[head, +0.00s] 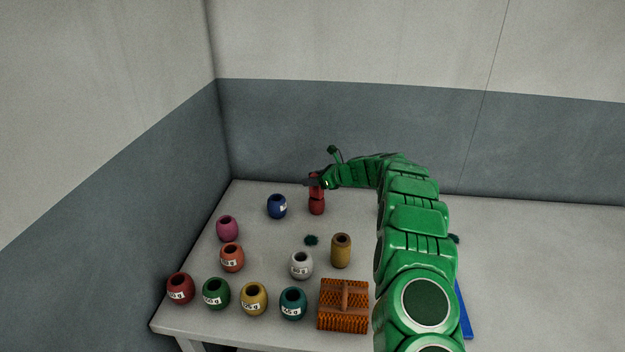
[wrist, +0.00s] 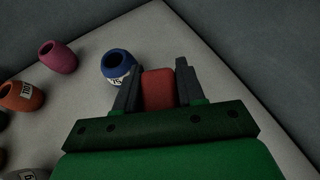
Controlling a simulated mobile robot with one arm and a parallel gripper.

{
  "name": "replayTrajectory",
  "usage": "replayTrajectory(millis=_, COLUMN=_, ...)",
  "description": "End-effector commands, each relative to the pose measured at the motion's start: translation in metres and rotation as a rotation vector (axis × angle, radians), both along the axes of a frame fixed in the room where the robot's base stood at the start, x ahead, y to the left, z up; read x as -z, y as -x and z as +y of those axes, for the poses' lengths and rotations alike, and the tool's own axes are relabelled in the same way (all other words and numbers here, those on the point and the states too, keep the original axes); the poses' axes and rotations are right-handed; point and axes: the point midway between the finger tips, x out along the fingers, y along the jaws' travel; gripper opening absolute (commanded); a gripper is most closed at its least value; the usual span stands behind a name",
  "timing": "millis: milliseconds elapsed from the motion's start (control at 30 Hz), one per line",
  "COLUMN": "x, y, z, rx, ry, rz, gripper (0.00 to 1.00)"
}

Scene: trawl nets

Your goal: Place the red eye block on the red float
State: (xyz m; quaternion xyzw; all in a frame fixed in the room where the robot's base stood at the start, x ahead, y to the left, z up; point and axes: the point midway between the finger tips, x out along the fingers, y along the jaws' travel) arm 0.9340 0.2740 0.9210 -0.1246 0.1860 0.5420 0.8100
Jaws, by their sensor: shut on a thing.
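My gripper (head: 317,183) is at the back of the table, shut on the red eye block (head: 316,192). In the wrist view the block (wrist: 158,90) sits between the two dark fingers of my gripper (wrist: 158,88). The wrist view does not show the float apart from the block.
A blue barrel (head: 277,206) stands close to the left of my gripper. Pink (head: 227,228), orange (head: 232,257), dark red (head: 180,288) and several other barrels stand to the left and front. A brown brush-like block (head: 343,306) lies at the front. My arm hides part of the table's right side.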

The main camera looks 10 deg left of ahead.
Motion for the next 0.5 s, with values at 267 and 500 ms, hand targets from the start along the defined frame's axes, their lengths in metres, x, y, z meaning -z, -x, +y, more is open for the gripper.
replayTrajectory(millis=267, x=0.0005, y=-0.0001, z=0.0003, rx=0.000, ry=-0.001, rz=0.000, gripper=0.04)
replayTrajectory(millis=500, x=0.0018, y=-0.0001, z=0.0001, rx=0.000, ry=-0.001, rz=0.000, gripper=0.64)
